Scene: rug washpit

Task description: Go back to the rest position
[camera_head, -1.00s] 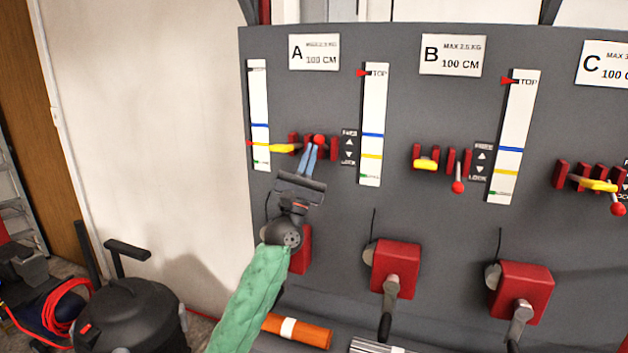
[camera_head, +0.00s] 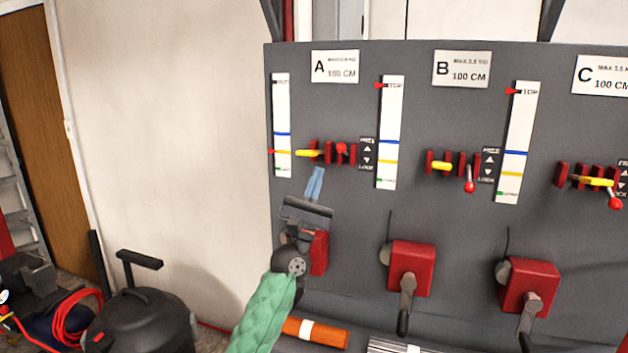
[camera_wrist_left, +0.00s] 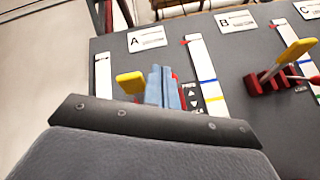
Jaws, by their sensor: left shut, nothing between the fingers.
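My left gripper (camera_head: 314,184) is in front of the grey panel, just below the lever set under sign A. Its blue fingers are shut with nothing between them, and they are apart from the red-knobbed lever (camera_head: 341,148) in the head view. In the left wrist view the blue fingers (camera_wrist_left: 163,88) cover part of the lever set, beside a yellow handle (camera_wrist_left: 131,83). The green-sleeved arm is mine. My right gripper is not in view.
The grey panel (camera_head: 430,130) carries signs A, B and C, white scales, levers and red crank boxes (camera_head: 411,268). An orange roll (camera_head: 315,332) lies below. A black vacuum (camera_head: 140,310) and red hose (camera_head: 85,312) stand at left. The pale wall is bare.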

